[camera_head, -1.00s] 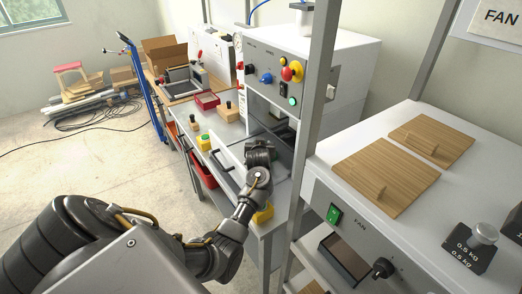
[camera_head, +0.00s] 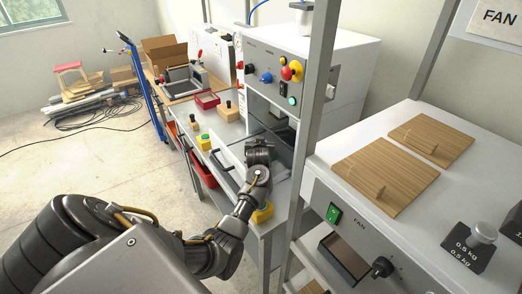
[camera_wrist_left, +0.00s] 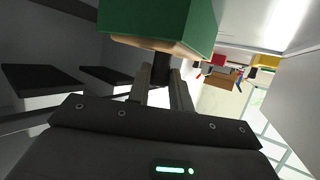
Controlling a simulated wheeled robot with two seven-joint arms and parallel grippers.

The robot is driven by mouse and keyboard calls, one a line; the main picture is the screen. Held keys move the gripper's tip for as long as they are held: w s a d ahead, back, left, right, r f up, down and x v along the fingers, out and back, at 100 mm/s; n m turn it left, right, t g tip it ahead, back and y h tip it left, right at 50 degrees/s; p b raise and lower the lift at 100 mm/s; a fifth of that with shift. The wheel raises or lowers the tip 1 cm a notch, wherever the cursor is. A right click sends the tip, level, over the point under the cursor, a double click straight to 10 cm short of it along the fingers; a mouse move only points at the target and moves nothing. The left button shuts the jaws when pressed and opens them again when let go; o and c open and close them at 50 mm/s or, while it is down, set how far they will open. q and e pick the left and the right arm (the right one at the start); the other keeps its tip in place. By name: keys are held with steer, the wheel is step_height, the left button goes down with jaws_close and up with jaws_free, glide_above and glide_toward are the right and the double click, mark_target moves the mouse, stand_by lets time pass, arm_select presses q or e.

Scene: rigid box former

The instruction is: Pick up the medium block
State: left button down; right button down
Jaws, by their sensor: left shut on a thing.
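My left gripper (camera_wrist_left: 168,85) is shut on the dark stem of a green block (camera_wrist_left: 155,20) with a wood-coloured face at the stem side. Only part of this block shows, at the top of the left wrist view, and its size among the blocks cannot be told. In the head view my left gripper (camera_head: 258,150) is over the bench beside the grey machine, and the held block is hidden there. Wooden blocks with upright pegs, one farther back (camera_head: 228,115) and one at the left (camera_head: 194,124), stand on the bench. My right gripper is not in view.
The grey machine (camera_head: 340,85) with knobs and a red-yellow button stands right of my left gripper. A metal post (camera_head: 316,110) rises in front of it. A yellow block with a green top (camera_head: 204,142) and a red tray (camera_head: 207,100) are on the bench.

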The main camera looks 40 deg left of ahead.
arm_select(q)
steer(key=shift+r, duration=0.1)
steer(key=shift+r+b, duration=0.4)
steer(key=shift+r, duration=0.15)
steer(key=s+r+p, duration=0.1)
steer(key=s+r, duration=1)
steer(key=s, duration=0.3)
steer(key=shift+r+p, duration=0.35)
steer(key=shift+p, duration=0.05)
